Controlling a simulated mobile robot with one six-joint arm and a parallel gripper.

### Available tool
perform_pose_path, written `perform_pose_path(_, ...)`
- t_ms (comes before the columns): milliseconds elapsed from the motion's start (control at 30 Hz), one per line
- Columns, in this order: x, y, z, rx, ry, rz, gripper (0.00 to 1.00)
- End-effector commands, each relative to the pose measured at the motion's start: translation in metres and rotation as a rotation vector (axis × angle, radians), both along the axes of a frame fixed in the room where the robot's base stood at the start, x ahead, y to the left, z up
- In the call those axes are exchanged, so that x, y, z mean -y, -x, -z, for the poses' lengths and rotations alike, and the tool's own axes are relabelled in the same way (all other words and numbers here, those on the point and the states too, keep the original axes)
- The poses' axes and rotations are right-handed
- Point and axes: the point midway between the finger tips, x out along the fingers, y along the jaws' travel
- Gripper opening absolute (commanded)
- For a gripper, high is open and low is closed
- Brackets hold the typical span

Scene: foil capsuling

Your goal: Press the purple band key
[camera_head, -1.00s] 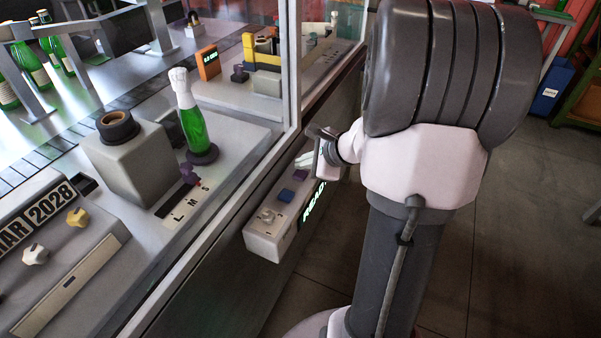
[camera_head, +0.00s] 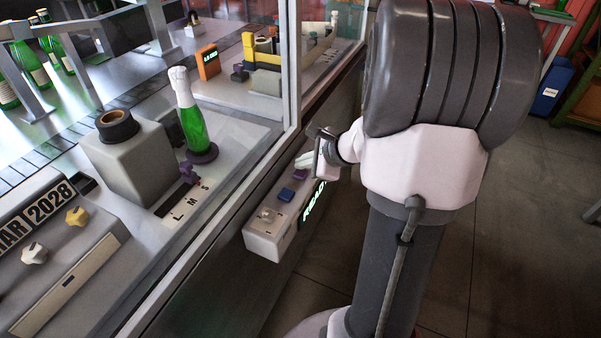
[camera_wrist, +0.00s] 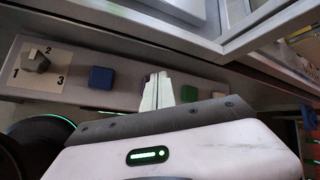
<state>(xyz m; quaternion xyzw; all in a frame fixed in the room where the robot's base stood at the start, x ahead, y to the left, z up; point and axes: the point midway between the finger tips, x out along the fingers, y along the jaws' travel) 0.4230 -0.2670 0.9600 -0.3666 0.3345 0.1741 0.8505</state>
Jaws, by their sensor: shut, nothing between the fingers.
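The purple band key (camera_head: 300,174) is on the sloped control box (camera_head: 262,243), beyond the blue key (camera_head: 286,195). My gripper (camera_head: 304,160) is over the far part of this box, with its pale fingers closed together and empty, close to the purple key. In the wrist view, my fingers (camera_wrist: 157,92) cover most of the purple key, of which only a sliver (camera_wrist: 147,78) shows at their left. The blue key (camera_wrist: 101,78) is further left. I cannot tell whether the fingertips touch the purple key.
A knob marked 1, 2, 3 (camera_wrist: 35,60) is at the box's left end. A green key (camera_wrist: 189,93) shows right of my fingers. The box's front display (camera_head: 314,202) reads READY. A green bottle (camera_head: 191,118) stands behind the machine's frame post (camera_head: 291,70).

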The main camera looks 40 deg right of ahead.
Motion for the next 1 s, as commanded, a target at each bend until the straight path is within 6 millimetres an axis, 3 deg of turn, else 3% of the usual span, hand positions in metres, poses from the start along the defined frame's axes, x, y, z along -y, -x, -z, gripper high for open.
perform_pose_path(1000,0.0,0.0,0.012,0.0,0.0,0.0,0.0)
